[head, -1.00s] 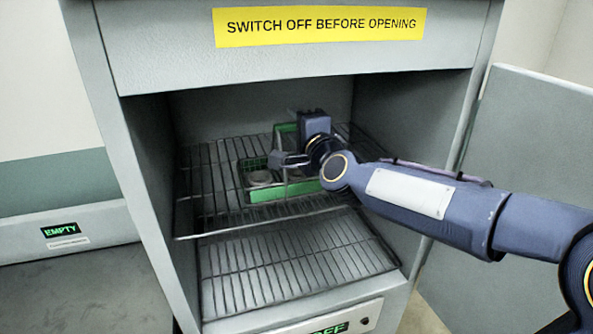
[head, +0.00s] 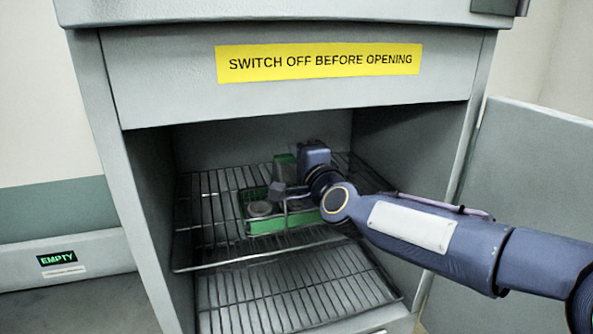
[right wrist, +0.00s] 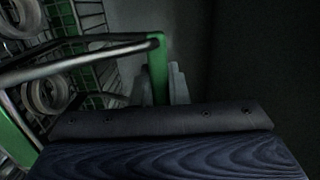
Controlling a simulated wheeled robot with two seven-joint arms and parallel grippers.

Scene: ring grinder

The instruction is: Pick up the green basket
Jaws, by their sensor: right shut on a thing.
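The green basket (head: 282,224) is on the upper wire rack inside the grey cabinet, with wire mesh sides and grey rings (head: 260,209) inside. My right gripper (head: 284,190) reaches in from the right and is shut on the basket's handle area. In the right wrist view, the basket's green upright (right wrist: 158,70) and metal bar (right wrist: 80,60) rise to the pale fingers (right wrist: 165,85). The gripper and wrist hide part of the basket's back and right side. I cannot tell any gap between basket and rack. My left gripper is not in view.
The upper wire rack (head: 205,245) has free room left of the basket. A lower rack (head: 290,295) is bare. The cabinet walls stand close on both sides, under a yellow warning label (head: 318,63). The open door (head: 535,170) is at right. An "EMPTY" sign (head: 57,258) is at left.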

